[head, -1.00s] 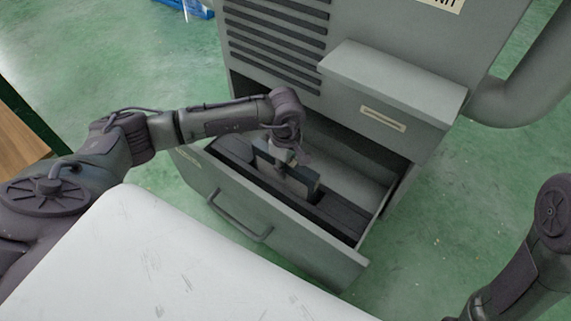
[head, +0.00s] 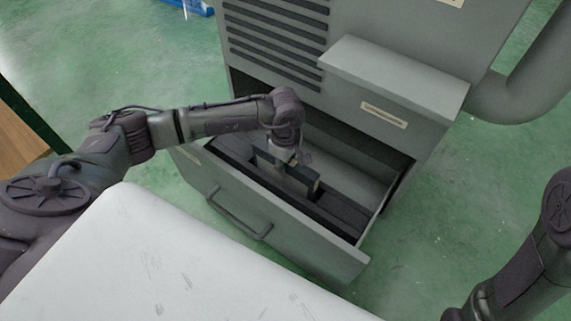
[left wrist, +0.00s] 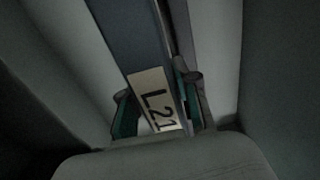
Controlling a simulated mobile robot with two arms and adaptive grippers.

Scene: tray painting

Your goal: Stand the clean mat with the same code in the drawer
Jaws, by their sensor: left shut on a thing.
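My left gripper (head: 291,172) is shut on a dark, thin mat (head: 309,183) and holds it on edge inside the open grey drawer (head: 290,244). In the left wrist view the mat (left wrist: 125,32) runs between the two fingers of the left gripper (left wrist: 158,106). A pale label (left wrist: 156,98) on it reads L21. The mat's lower edge is hidden in the head view, so I cannot tell whether it touches the drawer floor. Only part of my right arm shows at the right edge; its gripper is out of view.
The drawer has a bar handle (head: 237,215) and dark strips inside. A grey cabinet (head: 365,42) with slats and a jutting box (head: 392,88) stands above and behind it. A white surface (head: 150,260) lies in front. Green floor (head: 470,200) is clear to the right.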

